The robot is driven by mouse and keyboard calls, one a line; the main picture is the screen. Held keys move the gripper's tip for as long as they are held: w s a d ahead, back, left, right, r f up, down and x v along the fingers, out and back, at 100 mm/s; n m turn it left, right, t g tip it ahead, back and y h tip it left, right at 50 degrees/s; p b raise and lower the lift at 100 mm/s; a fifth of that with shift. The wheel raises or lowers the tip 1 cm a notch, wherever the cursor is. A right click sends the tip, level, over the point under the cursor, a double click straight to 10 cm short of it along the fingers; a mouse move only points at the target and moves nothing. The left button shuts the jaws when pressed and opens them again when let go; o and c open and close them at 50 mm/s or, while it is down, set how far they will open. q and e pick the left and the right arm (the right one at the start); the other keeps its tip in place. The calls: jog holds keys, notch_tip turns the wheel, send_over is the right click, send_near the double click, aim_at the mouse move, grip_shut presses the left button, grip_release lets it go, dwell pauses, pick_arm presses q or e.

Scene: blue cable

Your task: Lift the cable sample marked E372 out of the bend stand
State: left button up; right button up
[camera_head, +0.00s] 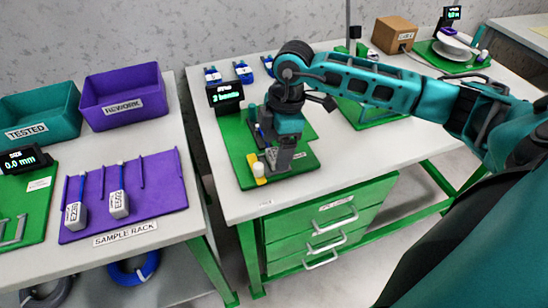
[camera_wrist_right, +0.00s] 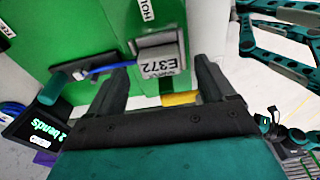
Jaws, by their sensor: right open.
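The cable sample marked E372 shows in the right wrist view as a grey-white block (camera_wrist_right: 160,62) with a blue cable (camera_wrist_right: 105,68) running left from it to a dark clamp on the green bend stand (camera_wrist_right: 60,30). My right gripper (camera_wrist_right: 158,82) is open, with one finger on each side of the block. Whether the fingers touch it cannot be told. In the head view, my right gripper (camera_head: 280,160) points down over the green bend stand (camera_head: 239,160) and hides most of the sample. My left gripper is not in view.
A display (camera_head: 225,95) at the stand's back reads "2 bends". The left table holds a purple sample rack (camera_head: 150,195) with samples E229 (camera_head: 74,215) and E302 (camera_head: 119,204), a teal TESTED bin (camera_head: 40,118) and a purple REWORK bin (camera_head: 125,98).

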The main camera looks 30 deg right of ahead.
jog(key=shift+a+f, duration=0.1)
jog(key=shift+f, duration=0.75)
jog(key=c, duration=1.3)
jog(key=shift+o, duration=0.2)
jog(key=shift+r, duration=0.15)
